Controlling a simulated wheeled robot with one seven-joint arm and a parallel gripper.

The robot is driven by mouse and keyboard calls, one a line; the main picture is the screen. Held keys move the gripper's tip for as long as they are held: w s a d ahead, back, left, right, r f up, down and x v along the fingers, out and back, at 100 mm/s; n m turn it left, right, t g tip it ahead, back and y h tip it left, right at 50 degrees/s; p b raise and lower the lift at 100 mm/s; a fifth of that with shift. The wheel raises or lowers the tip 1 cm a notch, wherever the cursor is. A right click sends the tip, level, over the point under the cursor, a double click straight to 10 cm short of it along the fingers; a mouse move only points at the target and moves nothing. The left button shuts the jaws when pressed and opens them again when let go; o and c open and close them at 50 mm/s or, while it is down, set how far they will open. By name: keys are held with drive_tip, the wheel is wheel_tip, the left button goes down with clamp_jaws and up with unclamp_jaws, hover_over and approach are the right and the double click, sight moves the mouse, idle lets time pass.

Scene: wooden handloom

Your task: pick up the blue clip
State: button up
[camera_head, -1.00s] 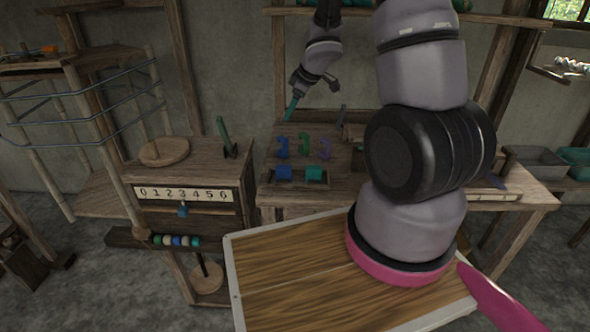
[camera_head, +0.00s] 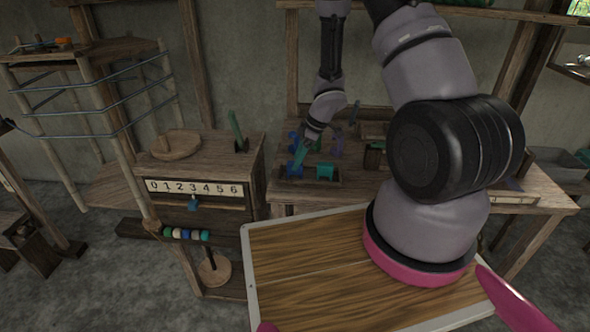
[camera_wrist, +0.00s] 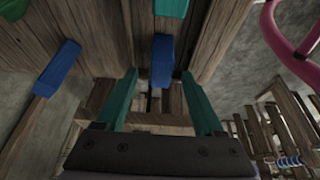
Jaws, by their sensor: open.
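The blue clip (camera_head: 294,170), a small block-like piece, sits at the left of a shallow wooden holder at the front of the bench, left of a teal one (camera_head: 325,172). My gripper (camera_head: 300,155), with teal fingers, is over it from behind and partly hides it. In the wrist view the clip (camera_wrist: 162,58) shows ahead, lined up with the gap between the open fingers (camera_wrist: 160,75). Its lower end appears between the tips; I cannot tell how far it is in depth. The jaws are empty.
Another blue piece (camera_head: 293,139) stands behind; in the wrist view it is left of the fingers (camera_wrist: 57,68). A purple piece (camera_head: 337,146) stands right of it. The cabinet with numbers (camera_head: 194,188) is at left. A wooden board (camera_head: 300,260) is in the foreground.

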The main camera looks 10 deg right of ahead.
drive_tip(key=shift+x, duration=1.35)
clamp_jaws()
wheel_tip(320, 180, up, 10)
drive_tip(key=shift+r, duration=0.1)
